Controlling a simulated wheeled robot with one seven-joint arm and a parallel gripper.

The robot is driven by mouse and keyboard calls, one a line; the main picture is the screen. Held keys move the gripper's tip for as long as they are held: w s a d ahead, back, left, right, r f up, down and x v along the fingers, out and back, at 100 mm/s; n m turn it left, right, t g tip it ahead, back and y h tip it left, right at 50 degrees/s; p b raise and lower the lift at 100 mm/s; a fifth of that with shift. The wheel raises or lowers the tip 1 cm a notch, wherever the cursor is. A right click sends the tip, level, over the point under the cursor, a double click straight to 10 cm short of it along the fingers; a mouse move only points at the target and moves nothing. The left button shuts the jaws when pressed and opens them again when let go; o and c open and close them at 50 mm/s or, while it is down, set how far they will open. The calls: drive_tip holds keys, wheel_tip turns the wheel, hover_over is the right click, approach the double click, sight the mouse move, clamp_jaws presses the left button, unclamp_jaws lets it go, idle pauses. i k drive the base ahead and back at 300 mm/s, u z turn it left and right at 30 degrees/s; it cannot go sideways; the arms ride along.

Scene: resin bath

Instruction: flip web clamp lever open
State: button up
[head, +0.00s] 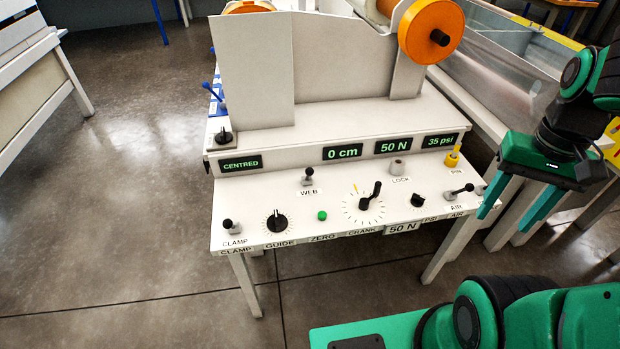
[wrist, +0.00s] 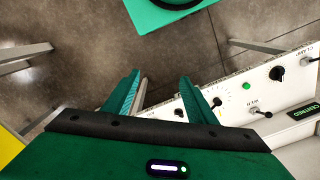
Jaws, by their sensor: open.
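A small lever with a black knob (head: 228,226) stands upright at the left front of the white console, beside a CLAMP label. It shows partly at the right edge of the wrist view (wrist: 313,60). Another black-knobbed lever (head: 308,174), labelled WEB, stands farther back on the panel and also shows in the wrist view (wrist: 264,113). My gripper (head: 502,221) is open and empty. It hangs off the console's right end, far from both levers. Its two green fingers (wrist: 160,78) point down, apart, in the wrist view.
The console (head: 290,211) also carries a guide dial (head: 276,221), a green button (head: 322,216), a crank (head: 371,196) and an AIR lever (head: 460,190) near my gripper. An upright white panel (head: 252,75) and orange roll (head: 431,30) rise behind. Floor in front is clear.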

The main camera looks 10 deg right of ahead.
sight(309, 172)
drive_tip(key=u, duration=0.95)
drive_tip(key=k, duration=1.1)
drive_tip(key=z, duration=0.85)
drive_tip(key=i, duration=1)
drive_tip(key=u, duration=0.05)
